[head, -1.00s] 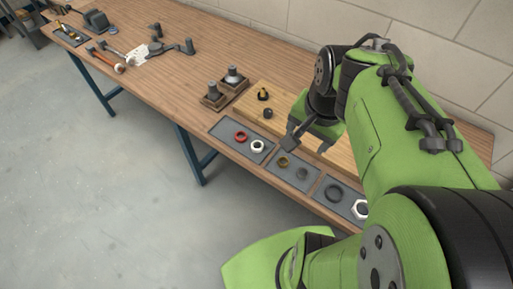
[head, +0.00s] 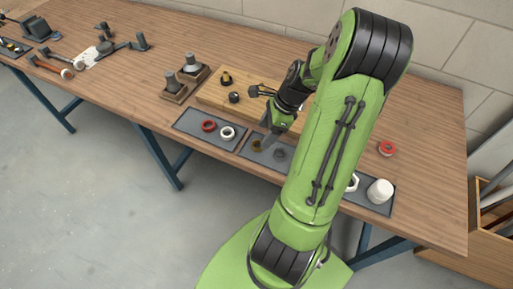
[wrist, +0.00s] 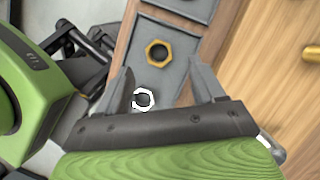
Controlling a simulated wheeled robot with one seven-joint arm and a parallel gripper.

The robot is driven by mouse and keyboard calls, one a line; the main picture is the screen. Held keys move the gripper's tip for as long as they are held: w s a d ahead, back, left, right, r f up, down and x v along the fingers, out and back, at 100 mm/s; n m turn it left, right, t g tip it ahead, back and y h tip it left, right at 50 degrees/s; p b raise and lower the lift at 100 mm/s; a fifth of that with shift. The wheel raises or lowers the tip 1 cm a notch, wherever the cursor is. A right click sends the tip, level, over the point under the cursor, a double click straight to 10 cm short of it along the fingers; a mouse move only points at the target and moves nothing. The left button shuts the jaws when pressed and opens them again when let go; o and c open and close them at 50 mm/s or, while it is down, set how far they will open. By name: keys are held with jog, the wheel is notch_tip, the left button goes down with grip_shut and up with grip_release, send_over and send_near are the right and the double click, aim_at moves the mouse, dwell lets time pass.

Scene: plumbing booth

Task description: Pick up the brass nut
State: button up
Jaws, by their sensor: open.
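The brass nut (head: 257,145) lies flat on a grey tray (head: 243,153) near the table's front edge. In the wrist view the brass nut (wrist: 158,51) is a hex ring with a dark hole, just beyond my fingertips. My gripper (wrist: 161,66) is open and empty, its fingers apart on either side of the view's middle. In the head view my gripper (head: 268,139) hangs close above the tray, right beside the brass nut. I cannot tell its exact height.
A tray to the left holds a red ring (head: 208,125) and a white ring (head: 228,133). A wooden board (head: 209,97) with fittings lies behind. My arm covers part of the trays.

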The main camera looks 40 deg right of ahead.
aim_at(259, 141)
jog(key=b+x, duration=0.2)
jog(key=x, duration=0.3)
jog(key=shift+a+f, duration=0.15)
jog(key=shift+f, duration=0.05)
jog(key=shift+r, duration=0.1)
jog(key=c, duration=1.1)
jog(key=shift+c, duration=0.2)
jog(key=shift+r, duration=0.1)
